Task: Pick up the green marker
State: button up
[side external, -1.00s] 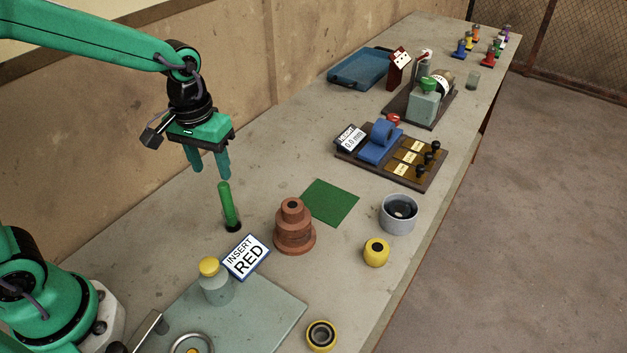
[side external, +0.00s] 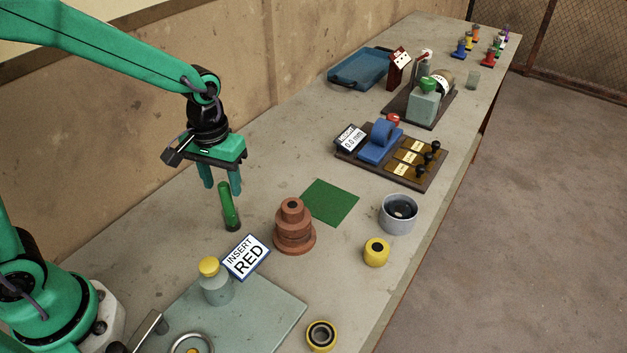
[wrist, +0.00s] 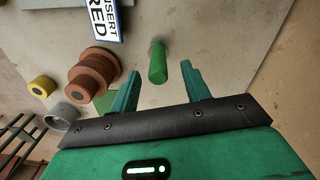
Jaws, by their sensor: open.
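The green marker (side external: 229,206) stands upright on the bench, on a small dark base, left of the stacked brown rings. The two fingers (wrist: 155,77) are spread apart in the wrist view.
The brown ring stack (side external: 293,228) and the "INSERT RED" sign (side external: 247,257) stand near the marker. A green mat (side external: 330,202), grey cup (side external: 398,213) and yellow part (side external: 376,252) lie to the right. A yellow-capped bottle (side external: 215,282) is in front. The wall (side external: 120,150) rises behind.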

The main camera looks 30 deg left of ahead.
aim_at(226, 198)
jog(key=shift+f, duration=0.1)
jog(key=shift+d+f, duration=0.1)
jog(key=shift+f, duration=2.4)
grip_shut()
